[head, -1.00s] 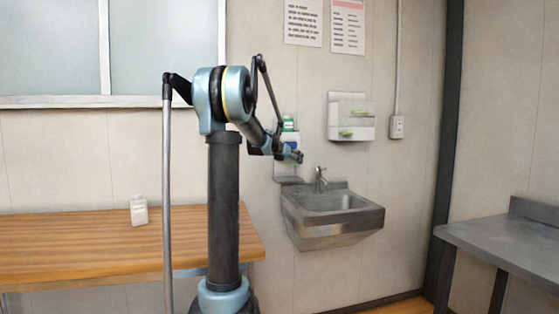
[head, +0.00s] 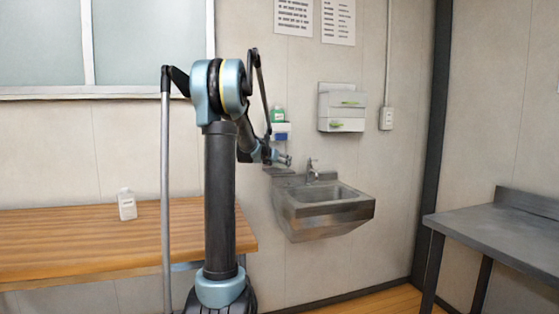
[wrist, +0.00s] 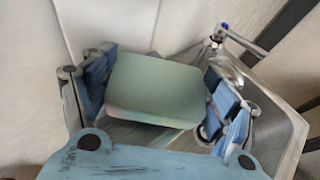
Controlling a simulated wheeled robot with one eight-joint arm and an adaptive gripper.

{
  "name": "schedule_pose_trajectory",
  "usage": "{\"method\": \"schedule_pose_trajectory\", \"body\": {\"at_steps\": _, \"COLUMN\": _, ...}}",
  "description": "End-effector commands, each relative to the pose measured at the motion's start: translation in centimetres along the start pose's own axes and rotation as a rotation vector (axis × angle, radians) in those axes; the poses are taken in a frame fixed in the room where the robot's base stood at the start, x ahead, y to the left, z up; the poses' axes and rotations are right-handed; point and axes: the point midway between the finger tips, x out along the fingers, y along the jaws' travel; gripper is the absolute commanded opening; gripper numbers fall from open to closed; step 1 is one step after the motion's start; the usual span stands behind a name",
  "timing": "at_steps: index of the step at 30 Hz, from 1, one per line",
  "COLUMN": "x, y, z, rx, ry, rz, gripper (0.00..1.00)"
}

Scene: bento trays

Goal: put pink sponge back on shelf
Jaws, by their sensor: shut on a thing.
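My gripper (head: 287,160) is in front of the wall, just left of the tap and above the left side of the sink. In the wrist view its blue pads (wrist: 165,95) are on either side of a block-shaped sponge (wrist: 153,88) and hold it. The sponge's broad face looks grey-green, with a pinkish lower edge. The sponge cannot be made out in the head view. A white wall unit (head: 341,108) with green markings hangs above and right of the sink; I cannot tell if it is the shelf.
The steel sink (head: 300,217) with its tap (head: 311,172) lies below my gripper. A green bottle (head: 278,115) stands above it.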

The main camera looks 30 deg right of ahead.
Motion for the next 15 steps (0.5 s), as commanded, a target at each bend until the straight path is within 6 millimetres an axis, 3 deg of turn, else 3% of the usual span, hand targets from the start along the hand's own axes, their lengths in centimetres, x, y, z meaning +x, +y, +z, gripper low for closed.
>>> {"method": "schedule_pose_trajectory", "body": {"at_steps": 15, "x": 0.26, "y": -0.04, "z": -0.66, "rx": 0.0, "ry": 0.0, "rz": 0.0, "gripper": 0.62}}
